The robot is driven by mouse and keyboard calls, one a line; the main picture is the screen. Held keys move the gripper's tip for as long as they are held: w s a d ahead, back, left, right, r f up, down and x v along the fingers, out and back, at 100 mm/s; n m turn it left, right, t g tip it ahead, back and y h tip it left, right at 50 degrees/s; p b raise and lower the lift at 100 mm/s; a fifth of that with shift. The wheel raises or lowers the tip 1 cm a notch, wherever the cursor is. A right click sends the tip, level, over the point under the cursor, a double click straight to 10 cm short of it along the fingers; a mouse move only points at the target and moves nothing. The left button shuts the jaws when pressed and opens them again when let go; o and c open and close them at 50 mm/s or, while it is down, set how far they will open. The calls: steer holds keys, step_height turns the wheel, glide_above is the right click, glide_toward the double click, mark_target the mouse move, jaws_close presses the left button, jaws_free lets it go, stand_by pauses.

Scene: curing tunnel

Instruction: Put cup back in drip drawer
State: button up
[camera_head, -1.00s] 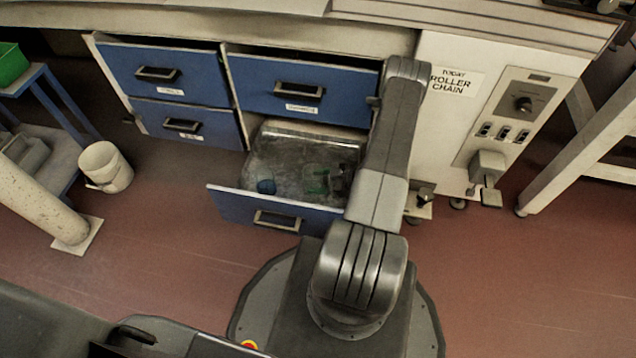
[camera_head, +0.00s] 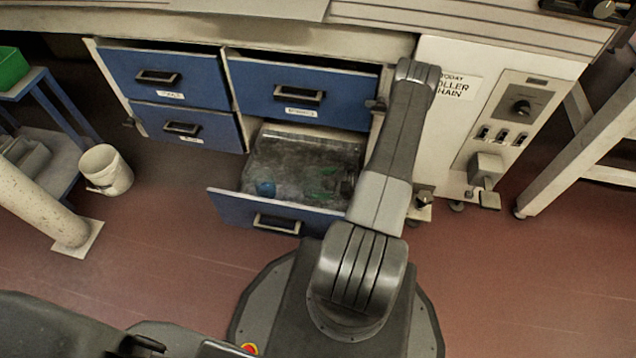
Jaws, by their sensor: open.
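The drip drawer (camera_head: 236,205) is the lower right blue-fronted drawer, pulled out toward me, with a grey, stained inside. A small blue round thing, perhaps the cup (camera_head: 266,189), is in its front left part. Green, glassy-looking shapes (camera_head: 326,184) show further right in the drawer; I cannot tell what they are. My arm reaches up the picture along the drawer's right side and covers its right edge. My gripper cannot be made out; the arm seems to hide it.
A control panel (camera_head: 515,110) is on the cabinet's right. A white bucket (camera_head: 106,170) stands on the floor at left, near a pale post (camera_head: 35,200). The red floor is clear at right.

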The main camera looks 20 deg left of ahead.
steer(key=p+v, duration=0.2)
steer(key=v, duration=0.8)
stand_by(1.1)
